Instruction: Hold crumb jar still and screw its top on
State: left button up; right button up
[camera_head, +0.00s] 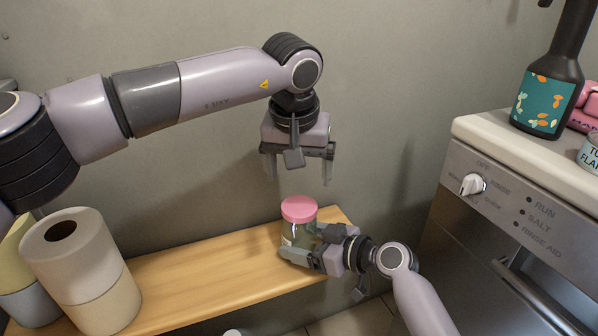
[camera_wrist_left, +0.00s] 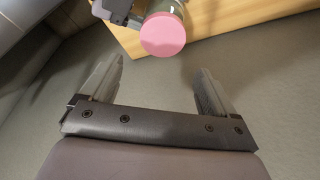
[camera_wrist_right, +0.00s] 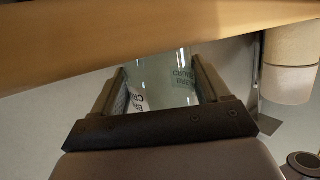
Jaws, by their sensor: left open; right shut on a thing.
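The crumb jar (camera_head: 300,233) is clear glass with a label and stands upright at the right end of the wooden shelf (camera_head: 215,268). Its pink top (camera_head: 299,208) sits on its mouth; I cannot tell how tightly. The top also shows in the left wrist view (camera_wrist_left: 163,35). My right gripper (camera_head: 301,252) is shut on the jar's body from the right; the glass shows between its fingers in the right wrist view (camera_wrist_right: 160,82). My left gripper (camera_head: 298,176) is open and empty, pointing down above the top, with a clear gap between.
Paper rolls (camera_head: 84,268) stand at the left end of the shelf. On the right, a dishwasher (camera_head: 515,225) carries a dark bottle (camera_head: 548,85) and a can (camera_head: 591,152) on its counter. The shelf between the rolls and the jar is clear.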

pick_arm(q)
jog(key=v, duration=1.1)
jog(key=shift+r, duration=0.2)
pick_arm(e)
jog(key=o, duration=1.4)
jog(key=shift+d, duration=0.1)
jog(key=v, duration=1.2)
pick_arm(q)
jog(key=shift+s, duration=0.15)
pick_arm(e)
jog(key=shift+s, duration=0.1)
